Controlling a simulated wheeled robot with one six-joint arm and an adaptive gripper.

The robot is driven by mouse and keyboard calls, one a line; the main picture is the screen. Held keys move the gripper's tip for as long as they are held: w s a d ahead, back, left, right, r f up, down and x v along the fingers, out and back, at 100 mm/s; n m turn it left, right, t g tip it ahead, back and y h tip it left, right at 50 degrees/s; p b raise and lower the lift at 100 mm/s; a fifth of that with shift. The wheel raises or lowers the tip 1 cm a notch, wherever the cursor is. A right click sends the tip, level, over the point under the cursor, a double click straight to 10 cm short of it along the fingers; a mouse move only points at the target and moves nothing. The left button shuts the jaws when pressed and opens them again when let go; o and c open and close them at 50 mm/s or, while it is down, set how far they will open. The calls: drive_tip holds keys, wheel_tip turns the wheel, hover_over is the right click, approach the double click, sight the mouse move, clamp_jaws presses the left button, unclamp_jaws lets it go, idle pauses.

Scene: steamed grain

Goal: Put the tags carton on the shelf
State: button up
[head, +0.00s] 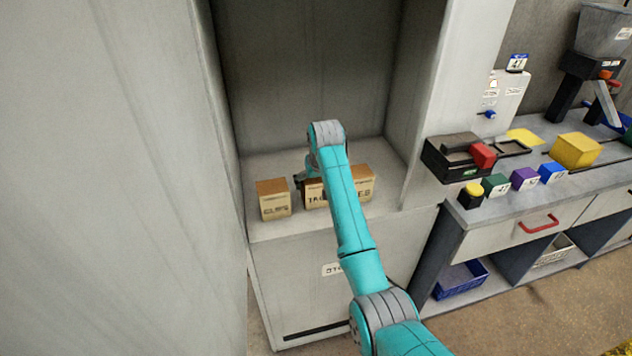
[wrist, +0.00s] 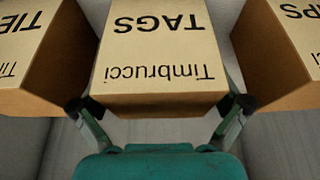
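The tags carton (head: 316,193) is a brown cardboard box with a pale printed face. It sits in the middle of a row in the grey cabinet and appears to rest on the shelf (head: 270,231). In the wrist view the tags carton (wrist: 160,45) fills the centre, its lettering upside down. My gripper (head: 310,178) is at the tags carton, partly hidden by my arm. In the wrist view my gripper (wrist: 161,104) has one fingertip at each side of the carton's near edge. Whether the fingers press on it or stand slightly apart is unclear.
A clips carton (head: 274,200) stands to the left and a ties carton (head: 364,184) to the right, with narrow gaps. Cabinet walls (head: 415,110) close both sides. A workbench (head: 520,210) with coloured boxes is at the right. Bare shelf shows in front.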

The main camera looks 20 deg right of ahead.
drive_tip(key=v, duration=1.2)
drive_tip(key=shift+r, duration=0.1)
